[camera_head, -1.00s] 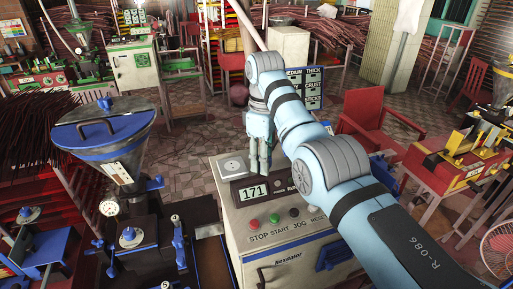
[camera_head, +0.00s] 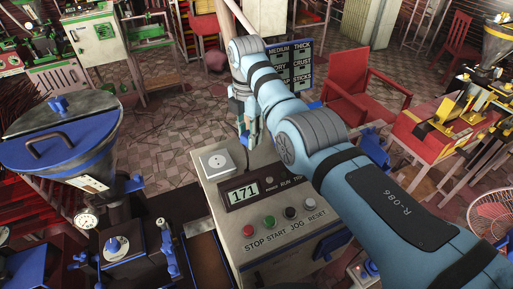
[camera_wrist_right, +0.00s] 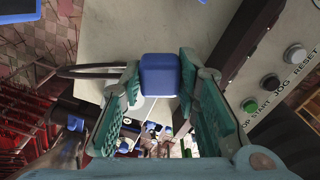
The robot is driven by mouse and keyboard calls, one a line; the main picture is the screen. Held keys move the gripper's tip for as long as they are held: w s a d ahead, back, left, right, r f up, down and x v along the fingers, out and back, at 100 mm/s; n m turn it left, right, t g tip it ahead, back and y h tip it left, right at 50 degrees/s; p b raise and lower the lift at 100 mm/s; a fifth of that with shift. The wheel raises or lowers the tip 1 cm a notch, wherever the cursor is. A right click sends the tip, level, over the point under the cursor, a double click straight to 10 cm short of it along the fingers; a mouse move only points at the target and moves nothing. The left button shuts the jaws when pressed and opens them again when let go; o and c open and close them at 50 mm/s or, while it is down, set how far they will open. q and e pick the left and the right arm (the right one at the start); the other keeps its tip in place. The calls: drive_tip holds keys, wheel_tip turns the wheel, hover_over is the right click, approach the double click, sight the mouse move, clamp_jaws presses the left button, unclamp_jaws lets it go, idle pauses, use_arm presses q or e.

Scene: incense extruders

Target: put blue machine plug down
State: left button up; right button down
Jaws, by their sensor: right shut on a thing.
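My right gripper (camera_head: 246,128) hangs at the far edge of the beige control box (camera_head: 240,255), beside the grey square plate (camera_head: 217,163) on its top. In the right wrist view the gripper's (camera_wrist_right: 163,95) two teal fingers are shut on the blue plug (camera_wrist_right: 160,75), one on each side, near the fingertips. A dark cable (camera_wrist_right: 95,70) runs left from it. The box's pale top lies beyond the plug; I cannot tell whether the plug touches it. In the head view the plug is mostly hidden by the gripper. My left gripper is not in view.
The box front has a display (camera_head: 244,193) reading 171 and several coloured buttons. A blue-lidded hopper machine (camera_head: 60,145) stands to the left. A red chair (camera_head: 362,95) and a red machine table (camera_head: 435,145) stand to the right. Tiled floor (camera_head: 155,140) is open behind the box.

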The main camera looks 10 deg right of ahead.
sight(248, 158)
drive_tip(key=f, duration=0.2)
drive_tip(key=w+f, duration=0.1)
drive_tip(key=f, duration=0.3)
drive_tip(key=shift+w+a+f, duration=0.1)
drive_tip(key=shift+w+a, duration=0.15)
drive_tip(key=shift+f, duration=0.15)
drive_tip(key=shift+s+d, duration=0.1)
drive_tip(key=shift+s, duration=0.2)
drive_tip(key=shift+w+f, duration=0.1)
drive_tip(key=shift+f, duration=0.3)
drive_tip(key=c, duration=1.3)
unclamp_jaws()
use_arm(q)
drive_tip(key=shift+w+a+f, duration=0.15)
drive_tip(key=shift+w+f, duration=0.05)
use_arm(e)
drive_tip(key=shift+o, duration=0.4)
